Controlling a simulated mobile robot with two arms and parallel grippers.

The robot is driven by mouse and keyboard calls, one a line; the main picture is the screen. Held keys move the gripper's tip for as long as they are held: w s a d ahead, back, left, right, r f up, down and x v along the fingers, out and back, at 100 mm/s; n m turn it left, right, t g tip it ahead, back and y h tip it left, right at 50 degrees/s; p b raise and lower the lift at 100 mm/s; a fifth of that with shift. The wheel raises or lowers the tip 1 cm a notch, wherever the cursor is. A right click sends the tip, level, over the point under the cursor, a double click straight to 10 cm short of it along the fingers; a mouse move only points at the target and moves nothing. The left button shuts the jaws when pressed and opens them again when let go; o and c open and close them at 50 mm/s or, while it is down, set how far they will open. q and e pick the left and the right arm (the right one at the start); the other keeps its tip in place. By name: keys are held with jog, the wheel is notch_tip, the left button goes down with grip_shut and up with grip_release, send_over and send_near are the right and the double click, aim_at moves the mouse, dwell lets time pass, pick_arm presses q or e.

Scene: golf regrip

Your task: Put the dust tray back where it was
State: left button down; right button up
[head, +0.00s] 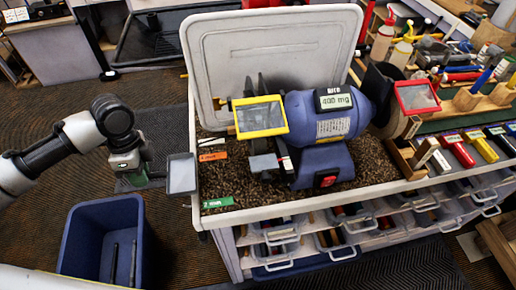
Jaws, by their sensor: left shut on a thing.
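The dust tray (181,173) is a small, shallow grey tray. My left gripper (158,176) is shut on its left side and holds it in the air, just left of the bench's left edge. The tray is up and to the right of the blue bin (103,226). The blue bench grinder (322,118) stands on the bench to the right, with a yellow-framed shield (260,116) and a display reading 400 mg. The area under its left wheel is partly hidden by the shield and a small grey block (264,165). My right gripper is not in view.
The bench top (243,193) around the grinder is covered in brown granules, with a raised pale rim. A large grey lid (270,50) stands upright behind. Green (217,203) and orange (213,156) labels lie at the left. Clear drawers (275,233) sit below.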

pick_arm(q)
jog(key=shift+w+d+r, duration=0.1)
jog(key=shift+d+r, duration=0.05)
jog(key=shift+d, duration=0.15)
jog(key=d, duration=0.2)
jog(key=d+p, duration=0.1)
jog(key=d, duration=0.2)
jog(key=w+d+p, duration=0.1)
jog(key=d, duration=0.2)
jog(key=shift+r, duration=0.4)
jog(key=p, duration=0.2)
send_over(220, 182)
jog(key=shift+w+a+f, duration=0.2)
jog(key=shift+w+a, duration=0.05)
jog(key=shift+d, duration=0.2)
jog(key=shift+f, duration=0.3)
jog(key=x, duration=0.1)
jog(key=p+x, duration=0.1)
jog(key=shift+w+a+f, duration=0.1)
jog(key=shift+w+f, duration=0.1)
jog(key=shift+f, duration=0.35)
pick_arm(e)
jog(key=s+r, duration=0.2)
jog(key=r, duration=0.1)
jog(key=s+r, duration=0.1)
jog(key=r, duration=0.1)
pick_arm(q)
jog(key=shift+f, duration=0.15)
